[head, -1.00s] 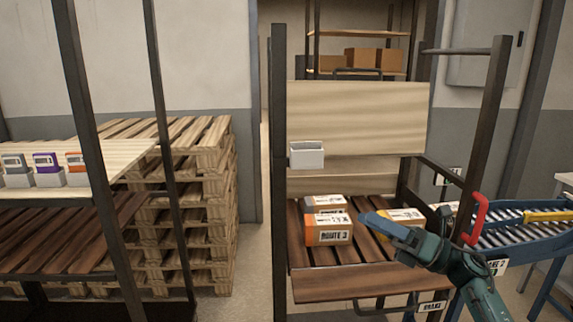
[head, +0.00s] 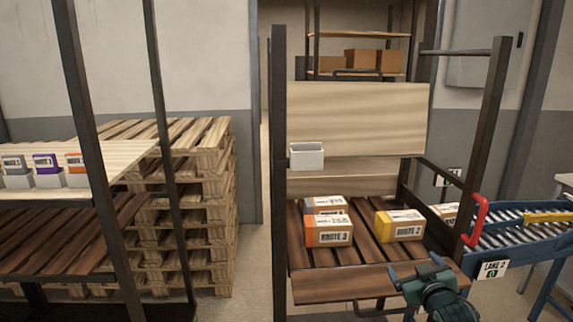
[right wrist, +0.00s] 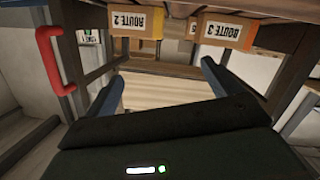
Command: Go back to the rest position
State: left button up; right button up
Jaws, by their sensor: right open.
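My right gripper (head: 412,270) is low at the right front of the wooden cart shelf in the head view, apart from the boxes. In the right wrist view its two blue fingers (right wrist: 165,85) are spread wide with nothing between them. The orange-marked ROUTE 3 box (head: 329,231) and the yellow-marked ROUTE 2 box (head: 400,226) stand on the slatted shelf (head: 365,256). Another box (head: 323,203) sits behind ROUTE 3. The ROUTE 2 box (right wrist: 136,20) and ROUTE 3 box (right wrist: 222,30) appear upside down in the wrist view. My left gripper is not in view.
A red handle (head: 480,215) and dark post (head: 490,130) rise close to my right arm. A blue roller conveyor (head: 510,238) with a LANE 2 sign stands at right. A white bin (head: 307,156) hangs at the cart's left. Stacked pallets (head: 190,200) stand further left.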

jog(key=s+a+f+g+y, duration=0.1)
jog(key=s+a+f+g, duration=0.1)
jog(key=s+a+f, duration=0.45)
jog(key=s+a+f+g+y, duration=0.15)
jog(key=s+a+f, duration=0.25)
jog(key=s+f, duration=0.55)
jog(key=s+a+g, duration=0.1)
jog(key=s+a, duration=0.2)
jog(key=s, duration=0.6)
jog(key=s+a+f+g+y, duration=0.1)
jog(key=s+a, duration=0.2)
jog(key=s, duration=0.6)
jog(key=shift+s, duration=0.15)
jog(key=shift+f+y, duration=0.1)
jog(key=shift+y, duration=0.15)
